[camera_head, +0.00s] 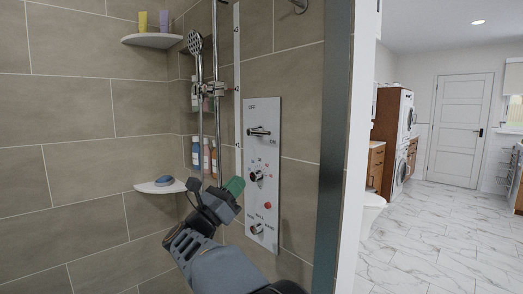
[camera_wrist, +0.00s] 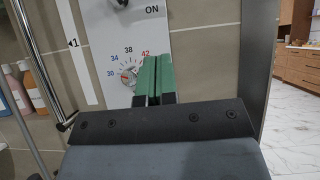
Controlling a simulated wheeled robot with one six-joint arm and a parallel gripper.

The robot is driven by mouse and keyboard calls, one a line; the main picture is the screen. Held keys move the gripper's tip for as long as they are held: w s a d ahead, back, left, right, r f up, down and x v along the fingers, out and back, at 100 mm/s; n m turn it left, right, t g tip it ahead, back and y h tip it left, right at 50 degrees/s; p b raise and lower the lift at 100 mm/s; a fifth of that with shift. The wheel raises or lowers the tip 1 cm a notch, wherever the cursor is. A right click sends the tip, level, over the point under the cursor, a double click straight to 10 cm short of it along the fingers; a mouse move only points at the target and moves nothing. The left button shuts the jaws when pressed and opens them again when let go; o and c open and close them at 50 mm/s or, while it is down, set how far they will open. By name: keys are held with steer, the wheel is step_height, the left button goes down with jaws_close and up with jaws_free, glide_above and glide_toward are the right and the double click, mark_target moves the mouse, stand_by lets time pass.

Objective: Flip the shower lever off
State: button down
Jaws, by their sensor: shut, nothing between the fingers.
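The shower panel (camera_head: 263,108) is a tall pale plate on the tiled wall, marked OFF above and ON below its upper lever. That metal lever (camera_head: 259,131) sticks out near the panel's top, roughly level; its exact tilt is hard to tell. In the wrist view only the lever's dark lower end (camera_wrist: 122,3) shows at the top edge, beside ON. My gripper (camera_head: 235,186) has green fingers, shut and empty, below and left of the lever and apart from it. In the wrist view the fingers (camera_wrist: 153,78) cover part of the temperature dial (camera_wrist: 129,76).
A vertical shower rail with a hand shower (camera_head: 195,43) stands left of the panel. Corner shelves hold bottles (camera_head: 206,155) and a blue item (camera_head: 164,181). A dark upright edge (camera_head: 337,150) stands to the right. Open marble floor (camera_head: 430,235) lies beyond.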

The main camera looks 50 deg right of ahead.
mark_target(262, 132)
steer(key=a+r+p+x, duration=0.1)
steer(key=p+x, duration=0.3)
steer(key=x, duration=0.9)
steer(key=shift+a+r, duration=0.3)
steer(key=shift+r, duration=0.35)
